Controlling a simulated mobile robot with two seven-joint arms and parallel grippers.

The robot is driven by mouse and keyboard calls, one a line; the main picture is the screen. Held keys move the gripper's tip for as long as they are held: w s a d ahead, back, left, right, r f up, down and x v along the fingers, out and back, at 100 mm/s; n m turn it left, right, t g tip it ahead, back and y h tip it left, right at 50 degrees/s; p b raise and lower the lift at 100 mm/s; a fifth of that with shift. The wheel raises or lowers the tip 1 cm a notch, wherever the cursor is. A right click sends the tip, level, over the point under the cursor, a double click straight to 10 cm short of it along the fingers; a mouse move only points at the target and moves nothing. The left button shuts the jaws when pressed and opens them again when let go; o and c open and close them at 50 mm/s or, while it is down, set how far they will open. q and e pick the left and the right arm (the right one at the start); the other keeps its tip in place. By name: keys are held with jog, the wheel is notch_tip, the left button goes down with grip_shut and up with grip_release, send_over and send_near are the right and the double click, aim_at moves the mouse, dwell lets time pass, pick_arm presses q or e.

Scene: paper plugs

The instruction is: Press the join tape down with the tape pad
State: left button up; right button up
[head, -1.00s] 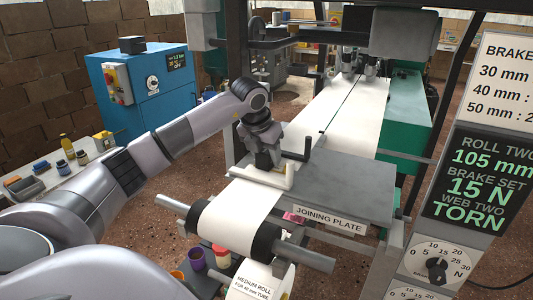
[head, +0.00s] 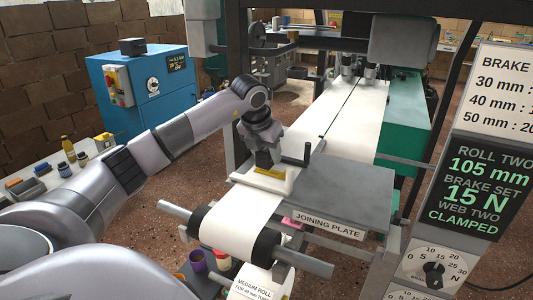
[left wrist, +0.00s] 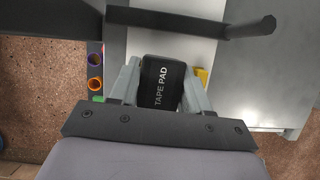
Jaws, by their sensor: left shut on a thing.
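My left gripper (head: 267,160) is low over the white web (head: 242,200) at the joining plate. It is shut on the tape pad (left wrist: 160,88), a black block lettered TAPE PAD between its fingers in the left wrist view. A yellow strip (head: 270,173), which looks like the join tape, lies right at the gripper's tip. A yellow piece also shows beside the right finger in the left wrist view (left wrist: 203,76). The pad's underside is hidden, so I cannot tell whether it touches the tape. My right gripper is not in view.
The grey joining plate (head: 350,190) lies right of the gripper, with a dark upright handle (head: 307,153) close by. A pale bar (head: 262,183) crosses the web in front. The roller (head: 240,232) is below. The panel (head: 465,190) reads WEB TWO CLAMPED.

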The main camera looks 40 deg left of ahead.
pick_arm(q)
jog(key=shift+r+p, duration=1.55)
jog(key=shift+r, duration=0.85)
